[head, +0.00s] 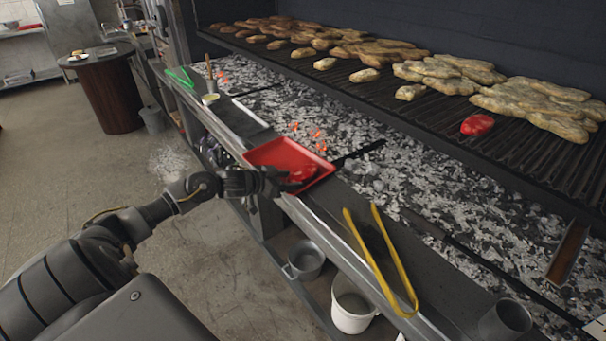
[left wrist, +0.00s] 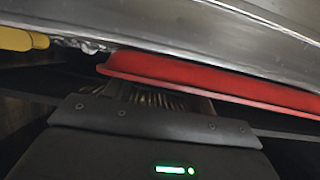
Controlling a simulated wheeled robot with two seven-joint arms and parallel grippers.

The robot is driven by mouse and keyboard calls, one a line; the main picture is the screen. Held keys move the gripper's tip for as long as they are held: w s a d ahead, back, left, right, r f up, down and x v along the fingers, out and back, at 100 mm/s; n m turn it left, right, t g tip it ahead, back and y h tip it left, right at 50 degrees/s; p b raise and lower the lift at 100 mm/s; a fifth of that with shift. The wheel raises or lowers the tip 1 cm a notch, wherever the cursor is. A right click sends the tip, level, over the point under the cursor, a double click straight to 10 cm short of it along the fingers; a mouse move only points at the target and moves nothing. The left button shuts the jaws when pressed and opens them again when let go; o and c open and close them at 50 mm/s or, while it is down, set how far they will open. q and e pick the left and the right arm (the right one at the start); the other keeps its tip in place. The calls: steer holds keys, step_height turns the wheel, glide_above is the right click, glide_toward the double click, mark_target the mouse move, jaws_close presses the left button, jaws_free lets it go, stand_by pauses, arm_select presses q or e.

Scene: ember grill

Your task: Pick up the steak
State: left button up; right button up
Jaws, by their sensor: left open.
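A red tray (head: 268,152) sits on the metal ledge in front of the grill. A small raw-red piece (head: 301,173), which looks like a steak, lies in it, partly hidden by my gripper. Another bright red piece of meat (head: 477,124) lies on the grill grate. My left gripper (head: 287,182) is open at the tray's front right part, close to the red piece; whether it touches is not clear. In the left wrist view the tray's red rim (left wrist: 215,80) shows beyond my gripper body, and no meat is visible. My right gripper is not in view.
Yellow tongs (head: 365,262) lie across the ledge right of the tray; their end also shows in the left wrist view (left wrist: 20,39). A coal bed (head: 430,180) lies behind the ledge. Flatbreads (head: 530,103) cover much of the grate. A white bucket (head: 352,306) stands below.

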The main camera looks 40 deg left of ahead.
arm_select(q)
steer(key=shift+w+f, duration=0.1)
steer(key=shift+w, duration=0.2)
steer(key=shift+c, duration=0.2)
steer(key=c, duration=0.7)
steer(key=shift+o, duration=0.2)
